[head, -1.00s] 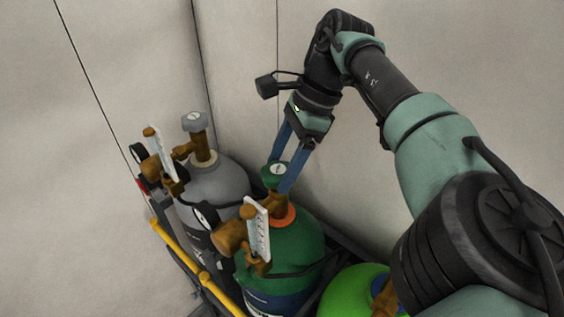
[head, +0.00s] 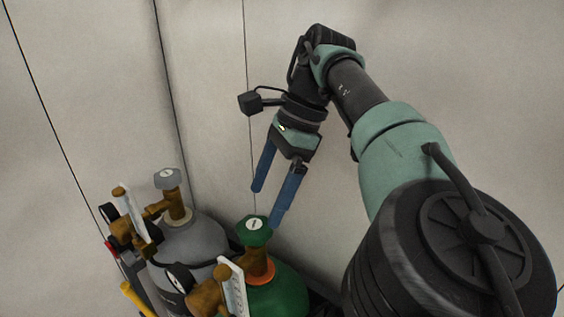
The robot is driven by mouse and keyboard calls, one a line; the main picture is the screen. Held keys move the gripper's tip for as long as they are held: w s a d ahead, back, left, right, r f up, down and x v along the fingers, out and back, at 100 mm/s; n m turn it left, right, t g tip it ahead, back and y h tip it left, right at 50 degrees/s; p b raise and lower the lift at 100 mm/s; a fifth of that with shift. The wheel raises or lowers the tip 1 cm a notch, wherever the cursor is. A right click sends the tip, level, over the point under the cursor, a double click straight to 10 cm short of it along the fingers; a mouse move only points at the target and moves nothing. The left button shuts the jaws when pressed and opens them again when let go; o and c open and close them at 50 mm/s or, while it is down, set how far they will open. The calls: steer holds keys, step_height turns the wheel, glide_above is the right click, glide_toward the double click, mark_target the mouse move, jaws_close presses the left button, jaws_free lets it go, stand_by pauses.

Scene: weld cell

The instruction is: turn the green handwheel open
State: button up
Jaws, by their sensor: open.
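The green handwheel (head: 253,230) sits on top of the brass valve (head: 258,263) of the dark green cylinder (head: 283,296), low in the middle of the head view. Its top carries a small white label. My gripper (head: 267,206) is open and empty, with two blue fingers pointing down. The fingers are above the handwheel in the picture. The right fingertip appears close to the wheel's right edge; whether it touches cannot be told. The wheel is not between the fingers.
A grey cylinder (head: 198,243) with a grey handwheel (head: 167,179) stands to the left. Gauges and white-faced flowmeters (head: 233,287) stick out in front of both valves. A yellow rail (head: 136,299) shows at lower left.

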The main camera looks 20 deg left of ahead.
steer(key=p+v, duration=0.7)
steer(key=shift+r, duration=0.2)
